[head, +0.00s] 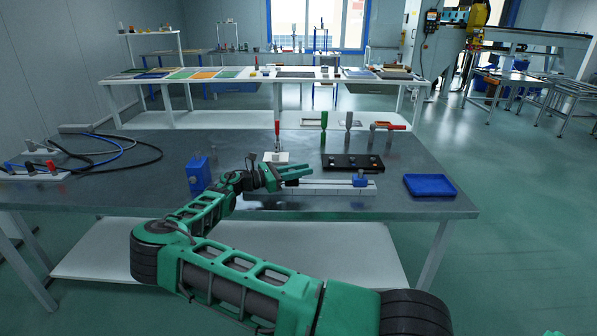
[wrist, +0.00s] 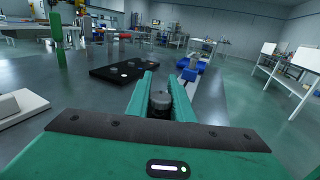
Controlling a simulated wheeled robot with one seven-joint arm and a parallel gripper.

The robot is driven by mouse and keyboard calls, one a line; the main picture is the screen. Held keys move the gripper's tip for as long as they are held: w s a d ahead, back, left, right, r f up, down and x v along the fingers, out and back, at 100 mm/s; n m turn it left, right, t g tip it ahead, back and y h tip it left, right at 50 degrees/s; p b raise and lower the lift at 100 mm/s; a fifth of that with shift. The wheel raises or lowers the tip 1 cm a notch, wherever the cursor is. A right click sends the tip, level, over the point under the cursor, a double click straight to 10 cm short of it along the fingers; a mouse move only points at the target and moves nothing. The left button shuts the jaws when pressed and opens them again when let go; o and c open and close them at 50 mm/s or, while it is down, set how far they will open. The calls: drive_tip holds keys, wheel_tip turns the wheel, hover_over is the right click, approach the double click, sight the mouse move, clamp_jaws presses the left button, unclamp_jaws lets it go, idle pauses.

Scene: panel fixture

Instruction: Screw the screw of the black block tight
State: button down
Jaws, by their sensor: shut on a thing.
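The black block (head: 352,163) lies on the grey table, with several small light round pieces on its top. It also shows in the wrist view (wrist: 122,69), ahead and to the left of my gripper, apart from it. My gripper (head: 299,173) is level, left of the block and near the white rail. In the wrist view my gripper (wrist: 157,88) has its two green fingers shut on a dark grey round piece (wrist: 159,102). This piece looks like a screw or knob; its lower end is hidden. I cannot tell which piece on the block is the screw.
A white rail (head: 330,188) with a blue clamp (head: 360,180) lies in front of the block. A blue tray (head: 430,186) is at right. A blue block (head: 198,174) stands at left. Upright tools, one green (head: 323,126), stand behind. Cables (head: 110,150) lie far left.

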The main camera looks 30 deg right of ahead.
drive_tip(key=shift+s+a+m+g+y, duration=0.1)
drive_tip(key=shift+s+m+g+y, duration=0.2)
drive_tip(key=shift+m+g, duration=0.5)
drive_tip(key=shift+s+m+g+y, duration=0.1)
drive_tip(key=shift+m+g+y, duration=0.4)
drive_tip(key=shift+g, duration=0.65)
drive_tip(key=shift+s+a+m+g+y, duration=0.15)
drive_tip(key=shift+m+g+y, duration=0.15)
drive_tip(key=shift+m+g, duration=0.55)
drive_tip(key=shift+d+g, duration=0.1)
drive_tip(key=shift+g, duration=0.2)
drive_tip(key=c, duration=1.6)
unclamp_jaws()
drive_tip(key=shift+o, duration=0.2)
drive_tip(key=shift+r, duration=0.1)
drive_tip(key=shift+r, duration=0.3)
drive_tip(key=r, duration=0.2)
drive_tip(key=a+r, duration=0.1)
drive_tip(key=shift+r, duration=0.4)
drive_tip(key=s+a+r, duration=0.2)
drive_tip(key=a+r, duration=0.4)
drive_tip(key=a, duration=0.4)
drive_tip(key=shift+s+a+r, duration=0.15)
drive_tip(key=shift+s+a, duration=0.1)
